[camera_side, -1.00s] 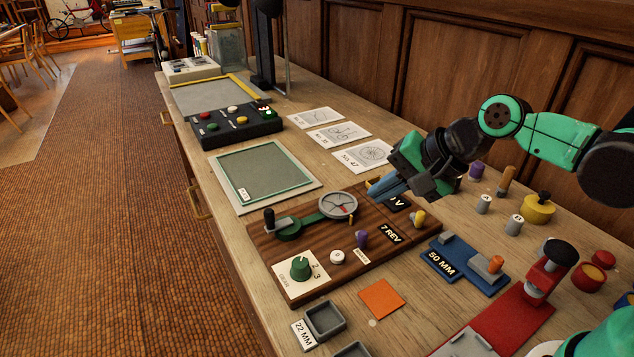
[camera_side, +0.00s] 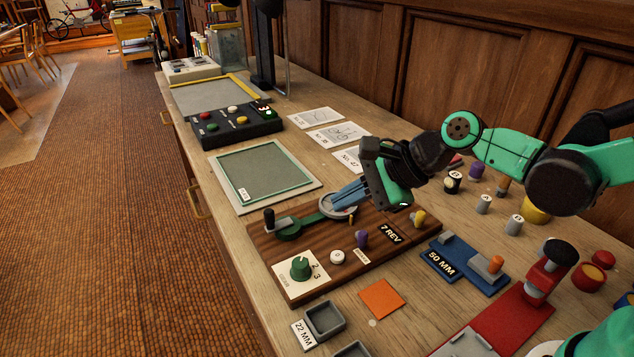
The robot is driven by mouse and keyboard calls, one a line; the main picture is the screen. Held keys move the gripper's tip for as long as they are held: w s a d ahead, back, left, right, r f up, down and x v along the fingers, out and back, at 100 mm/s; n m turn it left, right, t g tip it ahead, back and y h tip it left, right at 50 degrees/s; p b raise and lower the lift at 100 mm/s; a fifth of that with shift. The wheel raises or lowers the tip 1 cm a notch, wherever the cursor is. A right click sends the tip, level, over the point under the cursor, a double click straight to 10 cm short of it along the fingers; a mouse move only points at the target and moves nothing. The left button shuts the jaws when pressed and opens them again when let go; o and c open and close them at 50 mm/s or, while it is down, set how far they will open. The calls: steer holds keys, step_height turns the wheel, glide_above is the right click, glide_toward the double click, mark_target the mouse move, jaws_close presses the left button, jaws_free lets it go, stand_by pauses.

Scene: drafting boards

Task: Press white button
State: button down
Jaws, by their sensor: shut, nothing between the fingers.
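A black control box (camera_side: 236,125) stands on the bench with coloured buttons on top, one of them a white button (camera_side: 233,109) near its back edge. A small white round knob or button (camera_side: 337,257) sits on the brown wooden board (camera_side: 290,258) nearer the front. My gripper (camera_side: 335,203) has blue fingers, shut and empty, pointing left and down over the grey dial on the board. The fingers hide part of the dial, and I cannot tell whether they touch it. My gripper is apart from both white pieces.
A green-edged plate (camera_side: 262,174) lies left of my gripper, between the board and the control box. Drawing cards (camera_side: 339,134) lie behind, partly covered by my arm. A blue block (camera_side: 462,264), an orange square (camera_side: 381,299) and grey trays (camera_side: 324,319) are towards the front.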

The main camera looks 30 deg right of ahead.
mark_target(343, 255)
steer(key=shift+f, duration=3.8)
steer(key=shift+r, duration=2.5)
steer(key=shift+d, duration=0.1)
steer(key=s+d+r+n+h, duration=0.2)
steer(key=d+n, duration=0.3)
steer(key=n, duration=0.4)
steer(key=s+d+r+n+h, duration=0.2)
steer(key=s+d+n+h, duration=0.2)
steer(key=n, duration=0.5)
steer(key=shift+s+d+n, duration=0.3)
steer(key=shift+d+n, duration=0.1)
steer(key=shift+d, duration=0.2)
steer(key=shift+a+r, duration=0.1)
steer(key=shift+r, duration=0.05)
